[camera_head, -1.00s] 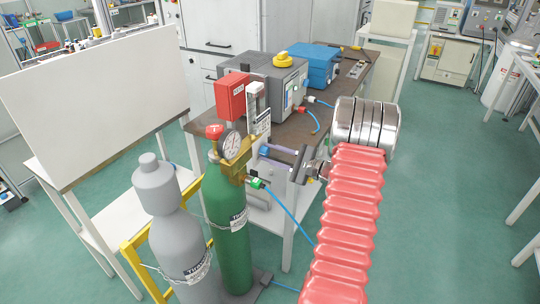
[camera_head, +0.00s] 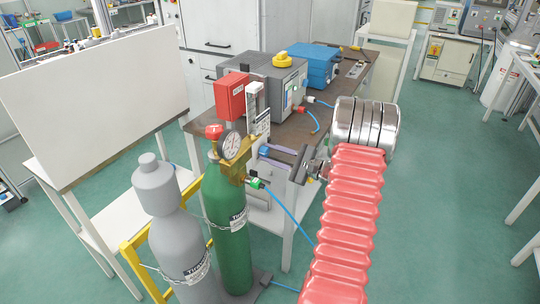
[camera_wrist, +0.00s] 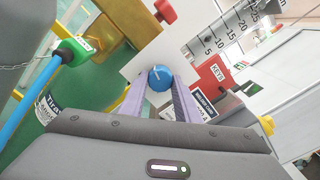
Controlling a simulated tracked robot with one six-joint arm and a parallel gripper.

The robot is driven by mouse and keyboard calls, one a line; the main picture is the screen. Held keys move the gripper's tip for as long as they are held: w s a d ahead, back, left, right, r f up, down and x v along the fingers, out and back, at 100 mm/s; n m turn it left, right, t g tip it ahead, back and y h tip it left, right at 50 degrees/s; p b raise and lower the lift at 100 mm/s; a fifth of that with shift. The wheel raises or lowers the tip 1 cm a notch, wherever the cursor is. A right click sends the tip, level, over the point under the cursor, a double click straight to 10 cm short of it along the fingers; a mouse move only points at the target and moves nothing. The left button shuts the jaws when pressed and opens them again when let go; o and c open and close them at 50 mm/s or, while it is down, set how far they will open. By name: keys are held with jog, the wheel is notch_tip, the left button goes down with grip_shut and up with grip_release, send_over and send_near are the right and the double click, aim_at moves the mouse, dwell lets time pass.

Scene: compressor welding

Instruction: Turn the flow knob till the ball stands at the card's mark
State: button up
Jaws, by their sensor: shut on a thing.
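The blue flow knob (camera_wrist: 160,78) sits between the two pale purple fingers of my gripper (camera_wrist: 162,92), which is shut on it. In the head view the blue knob (camera_head: 263,151) shows at the tips of my gripper (camera_head: 266,152), low on the flowmeter. The clear flowmeter tube (camera_head: 256,100) stands upright above it, beside a white card. In the wrist view a scale (camera_wrist: 230,32) shows marks from 5 to 25, tilted. I cannot make out the ball or the card's mark.
A green cylinder (camera_head: 227,215) with a gauge (camera_head: 230,145) and red knob stands just left of the flowmeter, beside a grey cylinder (camera_head: 172,210). A red key box (camera_head: 231,97) is close behind. A blue hose (camera_head: 293,222) hangs below my gripper.

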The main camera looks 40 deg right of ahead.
jog(key=m, duration=0.5)
jog(key=shift+s+a+f, duration=0.15)
jog(key=shift+f, duration=0.25)
jog(key=m, duration=1)
jog(key=shift+a+r+m, duration=0.1)
jog(key=shift+m, duration=0.3)
jog(key=m, duration=0.4)
jog(key=shift+r+m, duration=0.1)
jog(key=shift+m, duration=0.3)
jog(key=o, duration=1)
jog(key=shift+r, duration=0.1)
jog(key=shift+o, duration=0.2)
